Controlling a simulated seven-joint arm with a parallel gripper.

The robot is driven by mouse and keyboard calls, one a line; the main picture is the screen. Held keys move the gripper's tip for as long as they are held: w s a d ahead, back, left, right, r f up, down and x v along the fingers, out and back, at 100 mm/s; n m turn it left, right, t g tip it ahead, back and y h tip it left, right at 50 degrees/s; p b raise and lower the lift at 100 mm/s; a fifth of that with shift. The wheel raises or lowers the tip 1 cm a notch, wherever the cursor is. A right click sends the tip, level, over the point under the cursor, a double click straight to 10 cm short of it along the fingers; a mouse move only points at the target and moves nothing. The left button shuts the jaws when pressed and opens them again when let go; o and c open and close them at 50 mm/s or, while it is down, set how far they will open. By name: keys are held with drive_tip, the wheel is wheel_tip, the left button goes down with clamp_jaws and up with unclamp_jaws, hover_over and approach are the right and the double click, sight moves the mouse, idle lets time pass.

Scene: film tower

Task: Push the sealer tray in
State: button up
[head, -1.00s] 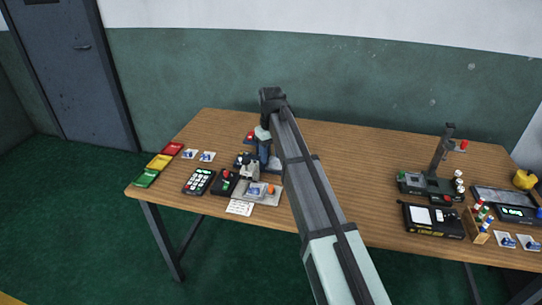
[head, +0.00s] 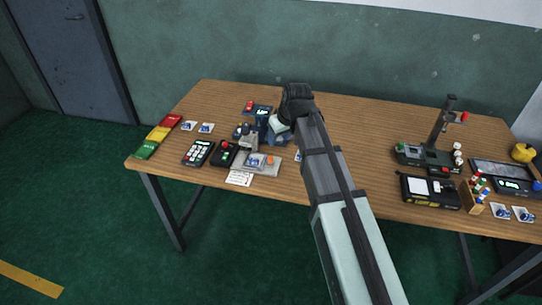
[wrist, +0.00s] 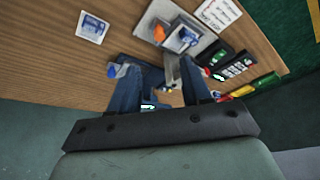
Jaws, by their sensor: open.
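The sealer tray (head: 270,170) is a flat grey plate at the table's front edge, left of centre. It holds a white-and-blue packet (head: 255,161) and an orange piece (head: 270,160). In the wrist view the tray (wrist: 204,42) lies beyond the fingertips, apart from them. A grey upright part (head: 249,143) stands just behind the tray. My gripper (head: 266,131) has blue fingers and is behind the tray, over the sealer's area. In the wrist view my gripper (wrist: 157,78) is open with nothing clearly between the fingers. The gripper and arm hide part of the sealer.
A white note (head: 239,178) lies in front. Coloured trays (head: 158,134) line the left edge. A stand (head: 430,155) and other devices fill the right side.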

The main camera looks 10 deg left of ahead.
sight(270, 157)
drive_tip(key=x, duration=1.3)
drive_tip(key=shift+w+a+f, duration=0.15)
drive_tip(key=shift+w+f, duration=0.05)
drive_tip(key=shift+f, duration=0.1)
clamp_jaws()
idle(0.4)
